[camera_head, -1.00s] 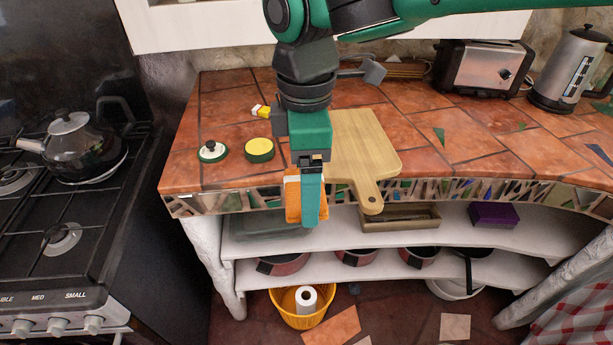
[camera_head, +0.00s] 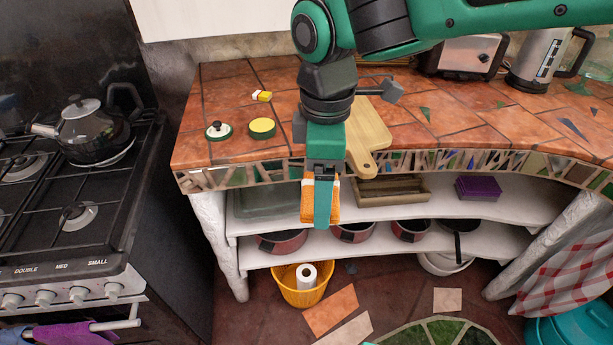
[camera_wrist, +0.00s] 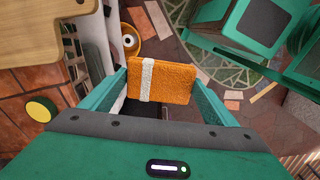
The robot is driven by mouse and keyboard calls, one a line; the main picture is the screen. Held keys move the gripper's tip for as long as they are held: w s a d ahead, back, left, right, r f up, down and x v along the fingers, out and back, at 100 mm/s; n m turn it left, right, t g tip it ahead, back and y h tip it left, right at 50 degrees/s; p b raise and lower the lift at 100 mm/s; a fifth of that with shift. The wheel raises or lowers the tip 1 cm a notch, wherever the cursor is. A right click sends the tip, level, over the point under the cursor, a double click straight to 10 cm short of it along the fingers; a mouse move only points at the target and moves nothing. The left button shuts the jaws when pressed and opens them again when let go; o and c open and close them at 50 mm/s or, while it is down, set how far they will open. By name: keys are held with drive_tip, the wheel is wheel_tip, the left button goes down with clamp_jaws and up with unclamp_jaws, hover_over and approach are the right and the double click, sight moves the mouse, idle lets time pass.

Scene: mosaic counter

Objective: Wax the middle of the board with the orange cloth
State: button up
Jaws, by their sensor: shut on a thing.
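The orange cloth (camera_head: 308,203) is a folded pad with a white band. It also shows in the wrist view (camera_wrist: 176,82), between the two fingers. My gripper (camera_head: 323,205) is shut on it and holds it in front of the counter's mosaic edge, over no surface of the counter. The wooden board (camera_head: 368,137) lies on the tiled counter behind and to the right of my gripper, its handle toward the front edge. My arm hides its left part. In the wrist view part of the board (camera_wrist: 40,28) shows at the upper left.
A tin with yellow contents (camera_head: 262,127), a green-and-white lidded thing (camera_head: 218,131) and a yellow-and-white brush (camera_head: 262,96) stand left of the board. A toaster (camera_head: 463,57) and kettle (camera_head: 541,60) are at the back right. A yellow basket (camera_head: 301,288) is on the floor.

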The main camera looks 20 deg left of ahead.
drive_tip(key=w+d+f+m, duration=0.7)
drive_tip(key=w+d+f, duration=0.1)
drive_tip(key=d, duration=0.4)
drive_tip(key=w+d+f+m, duration=0.6)
drive_tip(key=w+d+f, duration=0.3)
drive_tip(key=d, duration=0.4)
drive_tip(key=w+d+f+m, duration=0.7)
drive_tip(key=d+f, duration=0.3)
drive_tip(key=d, duration=0.3)
drive_tip(key=shift+w+m, duration=0.3)
drive_tip(key=shift+w, duration=0.4)
drive_tip(key=shift+d, duration=0.15)
